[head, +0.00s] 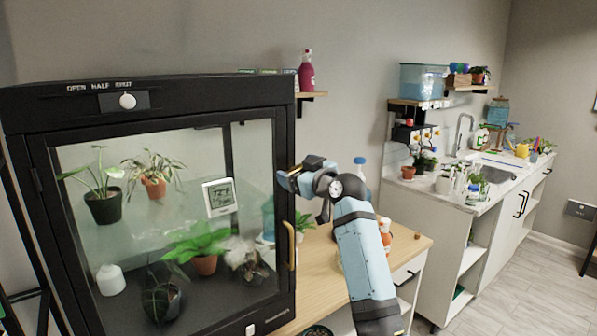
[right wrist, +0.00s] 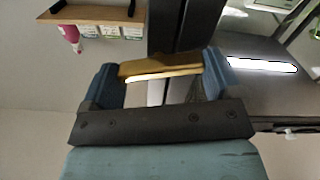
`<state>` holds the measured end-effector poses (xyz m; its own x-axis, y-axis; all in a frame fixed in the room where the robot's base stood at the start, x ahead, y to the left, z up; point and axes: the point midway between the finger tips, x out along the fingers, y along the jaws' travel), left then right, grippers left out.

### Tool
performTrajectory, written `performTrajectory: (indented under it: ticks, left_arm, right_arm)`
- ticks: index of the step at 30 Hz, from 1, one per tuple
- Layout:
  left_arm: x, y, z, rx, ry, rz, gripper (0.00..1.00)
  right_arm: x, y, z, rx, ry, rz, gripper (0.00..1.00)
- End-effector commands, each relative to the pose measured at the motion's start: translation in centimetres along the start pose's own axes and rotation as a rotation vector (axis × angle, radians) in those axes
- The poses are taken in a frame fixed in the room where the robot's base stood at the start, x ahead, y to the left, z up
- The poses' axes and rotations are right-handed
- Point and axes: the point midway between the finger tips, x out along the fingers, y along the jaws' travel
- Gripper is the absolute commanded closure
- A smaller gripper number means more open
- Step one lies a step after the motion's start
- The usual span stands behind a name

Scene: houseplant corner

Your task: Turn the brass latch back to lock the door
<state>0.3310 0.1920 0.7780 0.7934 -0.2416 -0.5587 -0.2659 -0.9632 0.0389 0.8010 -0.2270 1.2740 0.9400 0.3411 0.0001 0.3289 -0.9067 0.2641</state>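The brass latch (right wrist: 160,66) shows in the right wrist view as a flat bar lying level across the black cabinet edge. My right gripper (right wrist: 162,80) has its two blue fingers wide apart, one at each end of the bar; whether they touch it I cannot tell. In the head view my right gripper (head: 296,175) is at the upper right edge of the glass door (head: 150,225) and hides the latch. A brass handle (head: 290,246) stands upright lower on that edge. The door looks closed in its frame. My left gripper is out of view.
The black cabinet (head: 145,92) holds several potted plants behind glass. A wooden table (head: 410,245) with an orange bottle (head: 385,232) is at its right. A wall shelf (head: 312,95) with a pink bottle (head: 306,70) is above. A sink counter (head: 470,205) stands further right.

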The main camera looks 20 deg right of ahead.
Motion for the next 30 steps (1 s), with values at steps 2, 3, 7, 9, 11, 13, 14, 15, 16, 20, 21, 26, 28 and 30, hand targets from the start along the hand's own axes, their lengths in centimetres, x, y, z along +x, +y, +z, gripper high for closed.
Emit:
performTrajectory:
  ticks: [2, 3, 7, 9, 11, 13, 14, 15, 16, 20, 21, 26, 28, 30]
  left_arm:
    - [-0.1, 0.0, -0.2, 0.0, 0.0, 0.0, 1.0]
    - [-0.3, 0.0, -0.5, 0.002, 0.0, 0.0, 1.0]
    - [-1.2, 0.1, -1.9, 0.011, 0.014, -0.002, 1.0]
    - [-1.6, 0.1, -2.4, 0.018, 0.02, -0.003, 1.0]
    - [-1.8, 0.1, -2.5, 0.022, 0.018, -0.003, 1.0]
    - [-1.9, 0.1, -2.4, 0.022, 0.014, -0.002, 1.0]
    - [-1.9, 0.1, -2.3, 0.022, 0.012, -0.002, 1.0]
    - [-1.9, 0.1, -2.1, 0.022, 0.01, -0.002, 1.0]
    - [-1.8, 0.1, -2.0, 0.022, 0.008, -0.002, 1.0]
    - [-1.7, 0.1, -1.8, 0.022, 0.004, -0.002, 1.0]
    - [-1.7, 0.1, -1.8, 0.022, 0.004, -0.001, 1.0]
    - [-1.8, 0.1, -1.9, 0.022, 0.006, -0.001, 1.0]
    - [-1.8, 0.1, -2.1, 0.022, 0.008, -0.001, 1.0]
    - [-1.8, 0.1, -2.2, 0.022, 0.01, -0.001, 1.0]
  right_arm:
    - [0.0, 0.0, -0.1, 0.009, -0.001, 0.0, 0.39]
    - [0.0, 0.1, -0.2, 0.025, -0.001, 0.0, 0.39]
    - [0.0, 0.2, -0.4, 0.129, -0.003, -0.001, 0.39]
    - [0.0, 0.2, -0.4, 0.19, -0.004, -0.001, 0.39]
    - [0.0, 0.1, -0.3, 0.234, -0.003, -0.001, 0.39]
    - [0.0, 0.1, -0.2, 0.268, -0.002, -0.001, 0.39]
    - [0.0, 0.1, -0.1, 0.276, -0.002, -0.001, 0.39]
    - [0.0, 0.1, 0.0, 0.283, -0.001, -0.001, 0.39]
    - [0.0, 0.1, 0.0, 0.285, -0.001, -0.001, 0.39]
    - [0.0, 0.1, 0.1, 0.286, 0.0, -0.001, 0.39]
    - [0.0, 0.1, 0.1, 0.286, 0.0, -0.001, 0.39]
    - [0.0, 0.1, 0.1, 0.285, 0.0, -0.001, 0.0]
    - [0.0, 0.1, 0.1, 0.284, 0.0, -0.001, 0.0]
    - [0.0, 0.1, 0.1, 0.284, 0.0, -0.001, 0.0]
